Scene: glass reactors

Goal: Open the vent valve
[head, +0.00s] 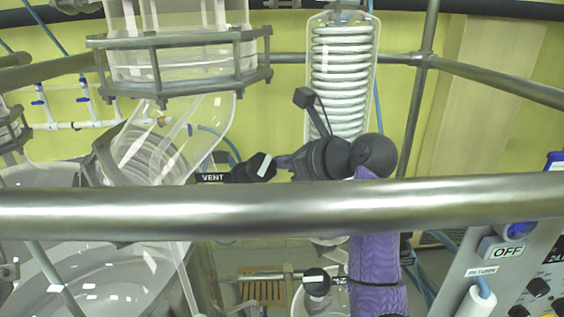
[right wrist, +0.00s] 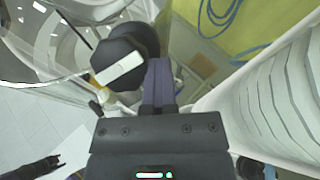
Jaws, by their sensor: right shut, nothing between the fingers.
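The vent valve has a round black knob (head: 258,167) with a white bar, beside a black VENT label (head: 212,177) in the head view. In the right wrist view the knob (right wrist: 122,66) is large, its white bar slanting up to the right. My right gripper (head: 281,162) is just right of the knob in the head view. Its purple fingers (right wrist: 158,84) are shut with nothing between them, right beside the knob's edge in the wrist view. I cannot tell whether they touch it. My left gripper is not in the head view.
A metal rail (head: 150,208) crosses in front of the valve. A glass coil condenser (head: 342,75) stands behind my right gripper. A second black knob (head: 316,282) is lower down. A control panel with an OFF label (head: 507,252) is at the right.

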